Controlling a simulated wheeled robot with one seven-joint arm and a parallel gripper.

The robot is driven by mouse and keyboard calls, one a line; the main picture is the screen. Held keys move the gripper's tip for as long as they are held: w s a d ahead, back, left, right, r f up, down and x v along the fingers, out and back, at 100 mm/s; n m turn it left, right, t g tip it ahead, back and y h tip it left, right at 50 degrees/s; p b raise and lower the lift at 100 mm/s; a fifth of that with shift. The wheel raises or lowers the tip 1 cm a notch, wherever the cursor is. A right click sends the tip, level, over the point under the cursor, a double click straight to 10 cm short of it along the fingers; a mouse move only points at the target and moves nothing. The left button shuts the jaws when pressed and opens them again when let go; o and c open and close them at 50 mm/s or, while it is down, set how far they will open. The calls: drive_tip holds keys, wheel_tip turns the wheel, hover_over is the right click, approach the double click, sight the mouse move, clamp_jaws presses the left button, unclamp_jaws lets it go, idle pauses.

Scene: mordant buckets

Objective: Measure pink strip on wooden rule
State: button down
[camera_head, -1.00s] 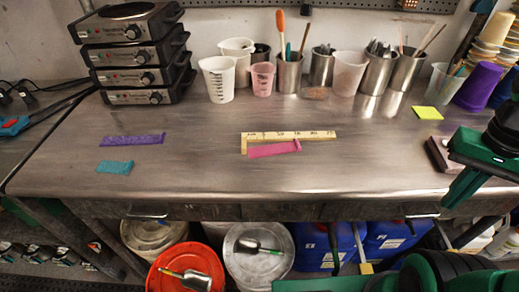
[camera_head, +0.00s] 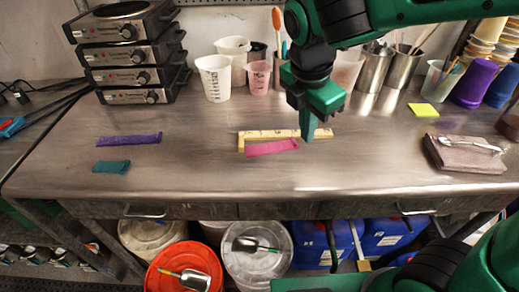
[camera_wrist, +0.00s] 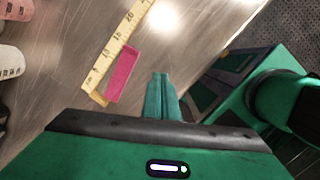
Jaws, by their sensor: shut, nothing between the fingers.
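The pink strip (camera_head: 271,147) lies flat on the metal bench, along the near edge of the L-shaped wooden rule (camera_head: 272,134). Its left end is beside the rule's short leg; I cannot tell whether they touch. The wrist view also shows the strip (camera_wrist: 123,75) and the numbered rule (camera_wrist: 112,50). My gripper (camera_head: 308,138) points down near the strip's right end, in front of part of the rule's right half. In the wrist view its fingers (camera_wrist: 160,77) are together and empty, beside the strip and apart from it in the picture.
A purple strip (camera_head: 129,139) and a teal strip (camera_head: 111,167) lie on the left. A yellow pad (camera_head: 423,110) and a brown block with a handle (camera_head: 465,154) are on the right. Cups and metal pots (camera_head: 375,68) stand behind. The bench front is clear.

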sight(261, 152)
drive_tip(key=s+a+n, duration=0.3)
drive_tip(key=a+n, duration=0.6)
drive_tip(key=a, duration=0.3)
drive_tip(key=shift+y, duration=0.4)
drive_tip(key=x, duration=0.9)
drive_tip(key=shift+w+a+f, duration=0.15)
drive_tip(key=shift+w, duration=0.2)
drive_tip(key=w, duration=0.3)
drive_tip(key=shift+d+f, duration=0.3)
drive_tip(key=shift+d, duration=0.1)
drive_tip(key=shift+w+d, duration=0.15)
drive_tip(key=shift+w, duration=0.35)
drive_tip(key=shift+w, duration=0.1)
drive_tip(key=shift+w+d, duration=0.3)
drive_tip(key=shift+w, duration=0.6)
